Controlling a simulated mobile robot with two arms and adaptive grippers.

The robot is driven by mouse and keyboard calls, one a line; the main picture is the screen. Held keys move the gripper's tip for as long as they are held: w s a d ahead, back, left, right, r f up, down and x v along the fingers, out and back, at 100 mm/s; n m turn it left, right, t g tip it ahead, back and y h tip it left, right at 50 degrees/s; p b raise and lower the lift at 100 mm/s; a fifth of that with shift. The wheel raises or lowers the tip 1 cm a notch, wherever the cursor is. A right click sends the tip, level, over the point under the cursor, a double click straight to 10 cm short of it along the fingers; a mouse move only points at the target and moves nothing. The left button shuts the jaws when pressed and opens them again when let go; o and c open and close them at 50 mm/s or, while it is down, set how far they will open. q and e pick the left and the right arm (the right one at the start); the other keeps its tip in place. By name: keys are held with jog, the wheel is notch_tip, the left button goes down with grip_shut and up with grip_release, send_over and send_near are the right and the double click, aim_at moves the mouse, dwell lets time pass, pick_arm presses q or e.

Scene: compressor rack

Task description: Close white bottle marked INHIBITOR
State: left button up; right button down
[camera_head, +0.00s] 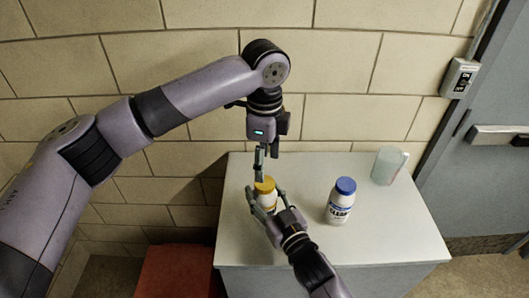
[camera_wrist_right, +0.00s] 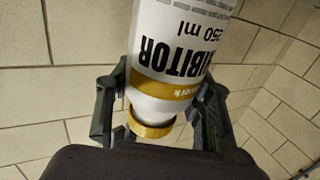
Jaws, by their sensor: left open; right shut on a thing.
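The white INHIBITOR bottle (camera_head: 268,200) stands at the left part of the grey cabinet top, with a yellow cap (camera_head: 264,186) on its top. In the right wrist view the bottle (camera_wrist_right: 180,50) appears upside down with part of its name readable, and the yellow cap (camera_wrist_right: 152,128) sits at its neck. I cannot tell how tight it is. My right gripper (camera_head: 263,208) is shut on the bottle's body, with a finger on each side in the wrist view (camera_wrist_right: 160,105). My left gripper (camera_head: 260,172) is open and points down just above the cap.
A white bottle with a blue cap (camera_head: 341,201) stands to the right on the cabinet top (camera_head: 390,235). A pale translucent jug (camera_head: 388,165) is at the back right. A red box (camera_head: 178,272) is on the floor at left. A brick wall stands behind.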

pick_arm(q)
jog(key=n, duration=0.4)
jog(key=shift+r, duration=0.1)
jog(key=n, duration=0.5)
jog(key=shift+r+n, duration=0.15)
jog(key=shift+n, duration=0.15)
jog(key=n, duration=0.3)
jog(key=shift+r+n, duration=0.1)
jog(key=shift+n, duration=0.3)
jog(key=n, duration=0.4)
jog(key=shift+r, duration=0.1)
jog(key=n, duration=0.5)
jog(key=shift+r+n, duration=0.15)
jog(key=shift+n, duration=0.15)
jog(key=n, duration=0.3)
jog(key=shift+r+n, duration=0.1)
jog(key=shift+n, duration=0.2)
jog(key=n, duration=0.3)
jog(key=shift+r+n, duration=0.1)
jog(key=shift+n, duration=0.3)
jog(key=n, duration=0.4)
jog(key=shift+r, duration=0.1)
